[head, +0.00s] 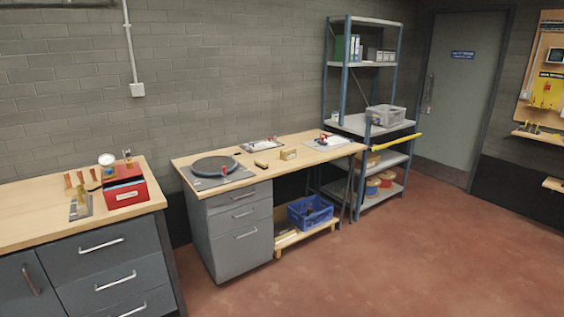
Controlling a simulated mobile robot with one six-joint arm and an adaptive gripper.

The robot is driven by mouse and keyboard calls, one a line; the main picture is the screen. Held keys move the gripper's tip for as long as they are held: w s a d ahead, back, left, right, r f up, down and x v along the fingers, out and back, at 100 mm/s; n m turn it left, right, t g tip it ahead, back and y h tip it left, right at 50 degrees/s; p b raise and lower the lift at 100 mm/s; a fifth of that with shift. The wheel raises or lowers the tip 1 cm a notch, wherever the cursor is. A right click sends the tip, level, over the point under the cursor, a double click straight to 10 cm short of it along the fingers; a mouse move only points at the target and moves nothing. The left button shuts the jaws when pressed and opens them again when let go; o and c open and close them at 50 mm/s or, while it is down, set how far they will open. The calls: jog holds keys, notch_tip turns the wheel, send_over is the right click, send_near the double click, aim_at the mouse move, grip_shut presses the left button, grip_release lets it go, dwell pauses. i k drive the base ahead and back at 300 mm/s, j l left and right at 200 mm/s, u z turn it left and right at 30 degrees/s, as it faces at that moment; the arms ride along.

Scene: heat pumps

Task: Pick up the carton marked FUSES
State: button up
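No marking that reads FUSES is legible from here. A small tan carton (288,154) sits on the middle workbench (225,194), right of its centre; its print is too small to read, so I cannot tell if it is the FUSES one. Small grey boxes (375,54) stand on an upper shelf of the rack, also without readable marks. My gripper is not in view.
A round dark turntable (214,167) and two light boards lie on the same bench. A blue crate (310,212) sits beneath it. A red box (125,190) is on the left bench. A rack (345,124) stands right; the red floor (400,260) in front is clear.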

aim_at(287, 154)
jog(key=i+z, duration=0.1)
jog(key=i, duration=2.2)
jog(key=i+l+u, duration=0.1)
jog(key=i+u, duration=0.2)
jog(key=i, duration=0.3)
jog(key=i+l+u, duration=0.3)
jog(key=i, duration=0.3)
jog(key=i+l+u, duration=0.25)
jog(key=i, duration=0.35)
jog(key=i+l+u, duration=0.3)
jog(key=i+l, duration=0.25)
